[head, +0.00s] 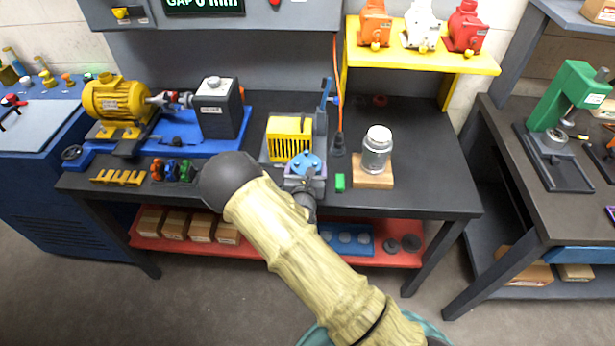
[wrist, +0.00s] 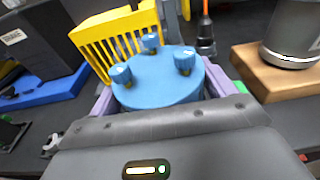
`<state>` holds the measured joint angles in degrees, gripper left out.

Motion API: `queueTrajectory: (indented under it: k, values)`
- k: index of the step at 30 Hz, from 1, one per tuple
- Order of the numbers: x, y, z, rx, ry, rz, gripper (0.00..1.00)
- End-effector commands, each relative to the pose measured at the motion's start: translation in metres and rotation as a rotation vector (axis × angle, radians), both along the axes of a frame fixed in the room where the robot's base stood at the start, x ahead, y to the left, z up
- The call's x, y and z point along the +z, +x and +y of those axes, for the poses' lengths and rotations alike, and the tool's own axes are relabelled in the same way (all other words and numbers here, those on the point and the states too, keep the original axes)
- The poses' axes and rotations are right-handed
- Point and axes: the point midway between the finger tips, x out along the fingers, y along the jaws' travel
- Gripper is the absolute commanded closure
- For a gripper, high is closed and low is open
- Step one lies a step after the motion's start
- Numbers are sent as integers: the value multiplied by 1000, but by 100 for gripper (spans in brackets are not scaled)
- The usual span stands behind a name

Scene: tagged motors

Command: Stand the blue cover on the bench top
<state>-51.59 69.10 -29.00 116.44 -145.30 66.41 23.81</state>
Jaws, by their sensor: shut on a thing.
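The blue cover (head: 303,161) is a round disc with small knobs on its face. In the wrist view the blue cover (wrist: 160,82) sits between the purple fingers of my gripper (wrist: 158,95), its knobbed face showing. My gripper (head: 305,173) is shut on it, over the middle of the bench top (head: 420,180). The grey gripper body hides the near side of the cover. I cannot tell whether its underside touches the bench.
A yellow slotted guard (head: 289,138) stands right behind the cover. A green block (head: 340,182) and a silver canister (head: 377,150) on a wooden block (head: 372,177) are to the right. A yellow motor (head: 118,100) on a blue base stands left. The bench's right end is clear.

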Motion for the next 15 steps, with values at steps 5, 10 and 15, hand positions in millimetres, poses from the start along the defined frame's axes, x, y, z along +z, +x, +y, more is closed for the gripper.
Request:
queueTrajectory:
  k: [5, 10, 15]
  values:
    - [0, 1, -1, -1, 0, -2, 49]
    - [-13, 1, -3, -4, -3, -1, 49]
    - [-35, 1, -5, -6, -2, -1, 49]
